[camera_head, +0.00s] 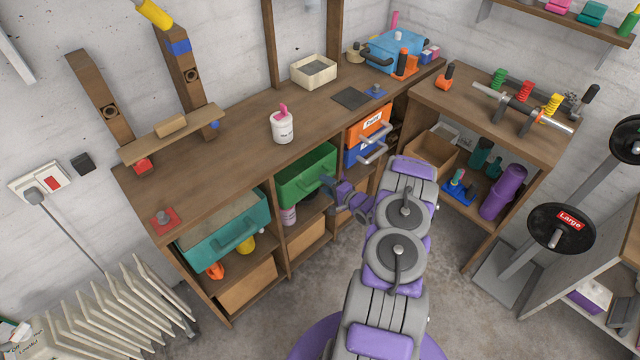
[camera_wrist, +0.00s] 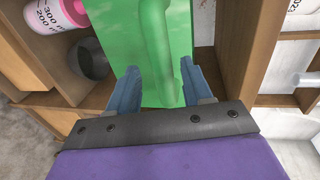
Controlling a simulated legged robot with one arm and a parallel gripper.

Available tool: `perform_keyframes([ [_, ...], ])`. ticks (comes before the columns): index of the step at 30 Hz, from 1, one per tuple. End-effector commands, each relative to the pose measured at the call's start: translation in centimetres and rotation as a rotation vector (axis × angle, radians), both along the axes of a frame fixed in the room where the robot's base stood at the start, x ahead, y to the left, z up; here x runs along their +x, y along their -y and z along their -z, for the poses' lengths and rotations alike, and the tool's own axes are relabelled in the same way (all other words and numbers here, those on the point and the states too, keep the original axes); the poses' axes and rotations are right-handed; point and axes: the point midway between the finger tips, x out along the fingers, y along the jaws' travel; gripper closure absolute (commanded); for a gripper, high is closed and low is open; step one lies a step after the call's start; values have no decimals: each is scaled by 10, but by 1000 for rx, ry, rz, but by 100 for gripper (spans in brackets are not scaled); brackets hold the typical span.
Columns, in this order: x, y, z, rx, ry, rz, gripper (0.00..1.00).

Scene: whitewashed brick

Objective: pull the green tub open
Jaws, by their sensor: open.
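The green tub (camera_head: 303,178) sits in the upper middle compartment under the long workbench, its front facing my arm. My gripper (camera_head: 333,187) is at the right part of its front, by the handle. In the wrist view the green tub (camera_wrist: 115,40) fills the upper middle, with its bar handle (camera_wrist: 156,45) running up the picture. My gripper (camera_wrist: 160,85) is open, with one blue-grey finger on each side of the handle. I cannot tell whether either finger touches it.
A teal tub (camera_head: 222,232) hangs at the left, and orange (camera_head: 370,127) and blue (camera_head: 362,153) drawers with handles are at the right. A white pot (camera_head: 282,127) stands on the workbench (camera_head: 235,148). Wooden uprights flank the green tub. Floor in front is clear.

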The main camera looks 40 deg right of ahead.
Motion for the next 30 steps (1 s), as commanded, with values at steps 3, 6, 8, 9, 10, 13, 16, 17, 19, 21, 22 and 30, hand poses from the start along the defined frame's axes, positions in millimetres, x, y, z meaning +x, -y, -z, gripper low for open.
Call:
perform_keyframes([
  [3, 18, -2, 6, -2, -1, -2, 50],
  [6, 27, -3, 7, 0, -2, 0, 50],
  [8, 32, -4, 7, -1, -1, 0, 50],
  [9, 33, -4, 7, -1, -1, 0, 50],
  [10, 34, -4, 7, -1, -1, 1, 50],
  [13, 36, -4, 6, -1, -1, 2, 50],
  [16, 36, -4, 6, -1, -1, 2, 50],
  [17, 36, -4, 6, -1, -1, 2, 50],
  [19, 36, -4, 7, -1, 0, 2, 50],
  [21, 36, -3, 7, 0, 0, 2, 56],
  [22, 36, -3, 7, 0, 0, 1, 59],
  [30, 36, -3, 8, -1, -2, 2, 85],
])
